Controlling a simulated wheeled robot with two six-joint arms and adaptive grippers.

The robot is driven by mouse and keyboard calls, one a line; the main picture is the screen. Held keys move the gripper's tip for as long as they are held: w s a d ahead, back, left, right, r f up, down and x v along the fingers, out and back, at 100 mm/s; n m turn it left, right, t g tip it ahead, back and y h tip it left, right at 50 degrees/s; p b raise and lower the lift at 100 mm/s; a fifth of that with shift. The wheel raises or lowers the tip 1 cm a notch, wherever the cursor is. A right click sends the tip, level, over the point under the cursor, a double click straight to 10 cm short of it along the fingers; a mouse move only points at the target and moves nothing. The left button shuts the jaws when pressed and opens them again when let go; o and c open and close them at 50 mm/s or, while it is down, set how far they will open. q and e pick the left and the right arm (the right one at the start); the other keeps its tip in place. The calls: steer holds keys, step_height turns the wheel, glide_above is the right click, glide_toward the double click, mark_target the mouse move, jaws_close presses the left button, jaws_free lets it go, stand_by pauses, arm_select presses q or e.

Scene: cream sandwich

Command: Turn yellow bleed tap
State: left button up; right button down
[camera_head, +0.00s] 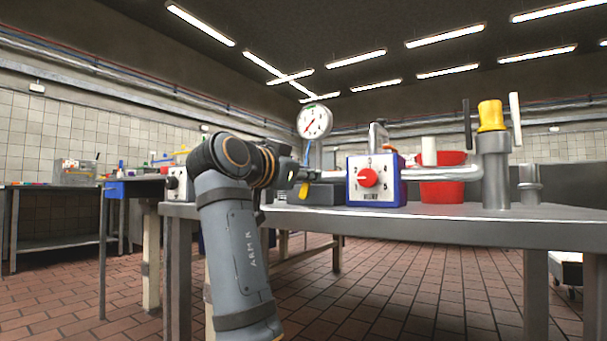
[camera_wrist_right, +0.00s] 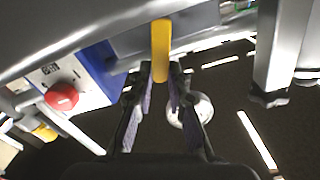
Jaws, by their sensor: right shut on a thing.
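The yellow bleed tap (camera_head: 303,191) shows as a small yellow lever at the front of the metal table, below the pressure gauge. In the right wrist view the yellow lever (camera_wrist_right: 161,48) runs down between the two dark fingers. My right gripper (camera_head: 297,178) is at the lever, seen from the side in the head view. In the wrist view my right gripper (camera_wrist_right: 161,78) is closed around the lever's end. The lever's pivot is hard to make out. My left gripper is in neither view.
A blue box with a red knob (camera_head: 368,178) stands just right of the gripper. A round gauge (camera_head: 314,121) rises behind. A red container (camera_head: 443,182) and a grey pipe post (camera_head: 494,170) with a yellow top stand further right on the metal table (camera_head: 420,228).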

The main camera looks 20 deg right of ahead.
steer(key=shift+s+d+f+m+b, duration=0.15)
steer(key=shift+s+f+m, duration=0.05)
steer(key=shift+m, duration=0.6)
steer(key=shift+s+d+f+m+b, duration=0.15)
steer(key=shift+s+d+m, duration=0.1)
steer(key=shift+m, duration=0.55)
steer(key=shift+s+d+f+m+b, duration=0.1)
steer(key=shift+s+f+m+b, duration=0.1)
steer(key=shift+m, duration=0.6)
steer(key=c, duration=1.3)
jaws_free()
step_height(320, 180, up, 10)
